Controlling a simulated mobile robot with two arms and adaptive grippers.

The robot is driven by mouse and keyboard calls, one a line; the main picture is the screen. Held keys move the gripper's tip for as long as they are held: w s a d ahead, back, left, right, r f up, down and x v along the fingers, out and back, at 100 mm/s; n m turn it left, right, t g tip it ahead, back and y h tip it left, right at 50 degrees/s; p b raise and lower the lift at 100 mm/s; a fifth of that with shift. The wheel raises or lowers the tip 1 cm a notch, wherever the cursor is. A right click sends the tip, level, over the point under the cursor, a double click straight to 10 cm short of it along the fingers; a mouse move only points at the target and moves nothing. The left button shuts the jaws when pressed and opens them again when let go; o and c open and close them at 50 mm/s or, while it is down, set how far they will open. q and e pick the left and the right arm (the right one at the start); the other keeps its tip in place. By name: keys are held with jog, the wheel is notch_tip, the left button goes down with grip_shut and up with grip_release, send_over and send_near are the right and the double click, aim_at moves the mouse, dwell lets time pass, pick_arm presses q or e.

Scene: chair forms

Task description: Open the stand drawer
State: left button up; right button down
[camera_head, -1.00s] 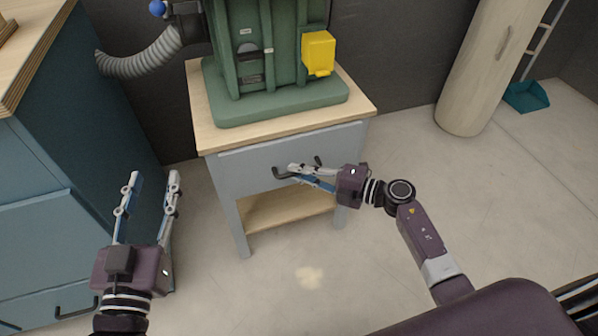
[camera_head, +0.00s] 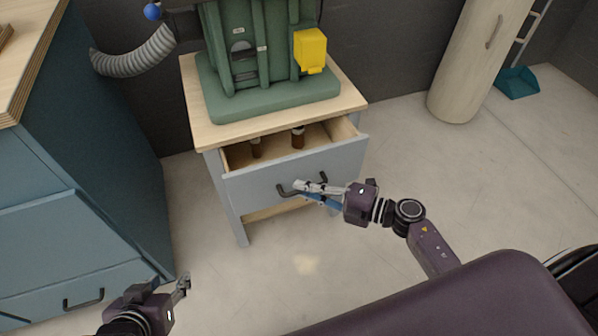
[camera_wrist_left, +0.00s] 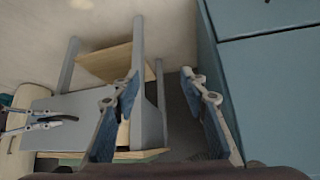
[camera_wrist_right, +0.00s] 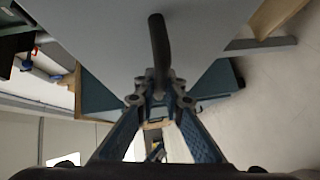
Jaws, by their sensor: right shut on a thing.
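The stand (camera_head: 190,88) has a wooden top, grey legs and a grey-fronted drawer (camera_head: 250,188). The drawer is pulled out and its inside shows, with two small brown bottles (camera_head: 298,138) in it. My right gripper (camera_head: 305,188) is shut on the dark drawer handle (camera_head: 285,191). In the right wrist view the handle (camera_wrist_right: 158,45) runs down between my fingertips (camera_wrist_right: 160,90). My left gripper (camera_head: 182,286) is low at the left, away from the stand. In the left wrist view its fingers (camera_wrist_left: 160,85) are apart with nothing between them.
A green machine (camera_head: 265,70) with a yellow box (camera_head: 310,50) stands on the stand. A blue cabinet (camera_head: 90,150) is at the left, near my left gripper. The floor in front of the stand is clear.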

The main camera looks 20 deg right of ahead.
pick_arm(q)
jog(key=s+a+f+g+y+p, duration=0.1)
jog(key=s+a+g+p, duration=0.25)
jog(key=s, duration=0.55)
notch_tip(320, 180, down, 7)
jog(key=w+d+g+p, duration=0.1)
jog(key=shift+w+f+p, duration=0.15)
jog(key=shift+w+p, duration=0.1)
jog(key=shift+p, duration=0.05)
pick_arm(e)
jog(key=s, duration=1.9)
jog(key=shift+d, duration=0.35)
pick_arm(q)
jog(key=shift+d, duration=0.1)
pick_arm(e)
jog(key=c, duration=2)
grip_release()
jog(key=shift+s+d, duration=0.1)
jog(key=v, duration=1.1)
jog(key=shift+s+d, duration=0.25)
jog(key=shift+s, duration=0.05)
